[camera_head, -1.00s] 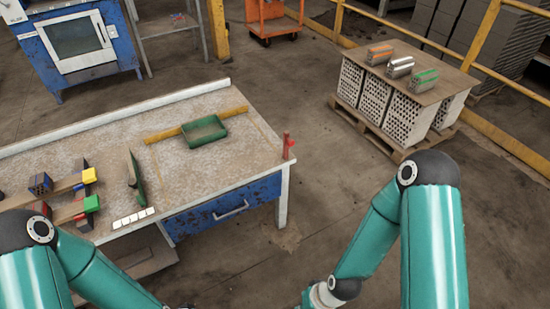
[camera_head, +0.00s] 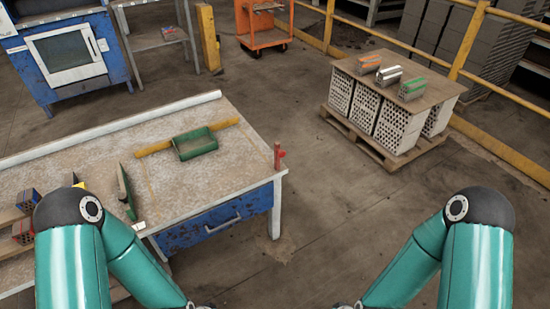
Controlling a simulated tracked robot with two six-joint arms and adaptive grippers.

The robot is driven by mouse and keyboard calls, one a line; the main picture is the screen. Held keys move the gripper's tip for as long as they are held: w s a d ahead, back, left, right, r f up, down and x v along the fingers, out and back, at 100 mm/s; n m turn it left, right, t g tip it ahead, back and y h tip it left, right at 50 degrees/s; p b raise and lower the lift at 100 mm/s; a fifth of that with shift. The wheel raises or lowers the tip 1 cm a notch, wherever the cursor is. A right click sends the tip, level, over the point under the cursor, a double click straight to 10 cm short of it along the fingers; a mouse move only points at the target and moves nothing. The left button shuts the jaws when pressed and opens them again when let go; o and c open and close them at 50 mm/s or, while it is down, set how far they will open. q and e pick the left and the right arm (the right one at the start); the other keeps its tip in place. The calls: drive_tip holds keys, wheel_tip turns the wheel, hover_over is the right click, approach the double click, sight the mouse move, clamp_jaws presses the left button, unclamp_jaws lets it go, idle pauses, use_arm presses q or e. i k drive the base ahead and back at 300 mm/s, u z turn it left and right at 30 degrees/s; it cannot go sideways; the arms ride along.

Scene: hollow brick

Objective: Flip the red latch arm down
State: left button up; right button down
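A small red upright piece (camera_head: 278,156), which looks like the red latch arm, stands at the right corner of the workbench (camera_head: 240,163). It points up, and its details are too small to make out. My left arm comes in at the lower left and my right arm at the lower right. Both reach down to the bottom edge of the view, where only bits of the wrists show. Both grippers are out of view, and neither arm touches the red piece.
A green tray (camera_head: 197,143) lies by a yellow strip on the bench. A dark upright piece with green (camera_head: 126,192) and coloured blocks are at the bench's left. A pallet (camera_head: 362,142) of hollow bricks stands at the right. The floor between is clear.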

sight(279, 159)
drive_tip(key=u, duration=0.05)
drive_tip(key=i, duration=1.05)
drive_tip(key=z, duration=0.9)
drive_tip(key=k, duration=1)
drive_tip(key=u, duration=0.1)
drive_tip(key=i, duration=1)
drive_tip(key=u, duration=0.05)
